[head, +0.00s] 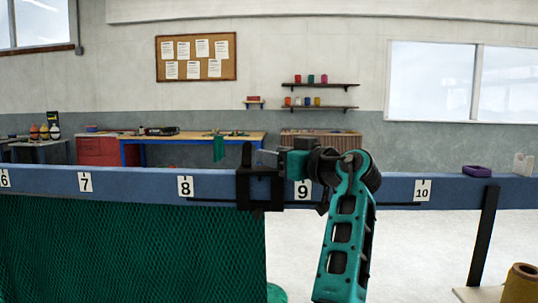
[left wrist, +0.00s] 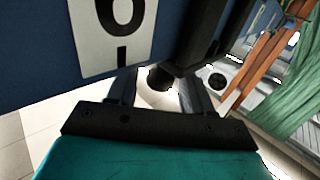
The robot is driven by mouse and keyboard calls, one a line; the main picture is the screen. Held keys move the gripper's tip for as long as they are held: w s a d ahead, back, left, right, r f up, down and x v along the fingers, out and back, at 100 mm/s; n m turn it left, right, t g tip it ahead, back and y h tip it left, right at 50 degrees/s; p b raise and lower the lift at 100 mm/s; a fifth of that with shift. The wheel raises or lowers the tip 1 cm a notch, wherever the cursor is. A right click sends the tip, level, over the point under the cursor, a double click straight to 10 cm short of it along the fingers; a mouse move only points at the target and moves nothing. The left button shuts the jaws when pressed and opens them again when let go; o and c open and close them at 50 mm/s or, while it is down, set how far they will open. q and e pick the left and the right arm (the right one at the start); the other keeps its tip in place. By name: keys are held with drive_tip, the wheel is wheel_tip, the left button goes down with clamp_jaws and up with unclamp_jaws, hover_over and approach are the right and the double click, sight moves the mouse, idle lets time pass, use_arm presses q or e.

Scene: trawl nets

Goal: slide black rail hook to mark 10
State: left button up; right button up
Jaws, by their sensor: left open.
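The black rail hook (head: 260,190) sits on the blue rail (head: 140,183) between mark 8 (head: 185,187) and mark 9 (head: 303,190), with an upright black post on its left side. Mark 10 (head: 422,190) is farther right on the rail. My left gripper (head: 266,158) is at the hook's top, just right of the post, its arm reaching in from the right of the hook. In the left wrist view, the open fingers (left wrist: 158,88) stand on either side of a black knob of the hook (left wrist: 160,76). I cannot tell whether they touch it. My right gripper is out of view.
A green net (head: 130,250) hangs below the rail, left of the hook. A purple ring-like object (head: 478,171) and a pale object (head: 522,164) are at the rail's right end. A black support (head: 484,235) stands below it.

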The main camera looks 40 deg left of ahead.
use_arm(q)
drive_tip(key=shift+a, duration=0.2)
drive_tip(key=shift+c, duration=0.5)
clamp_jaws()
idle(0.3)
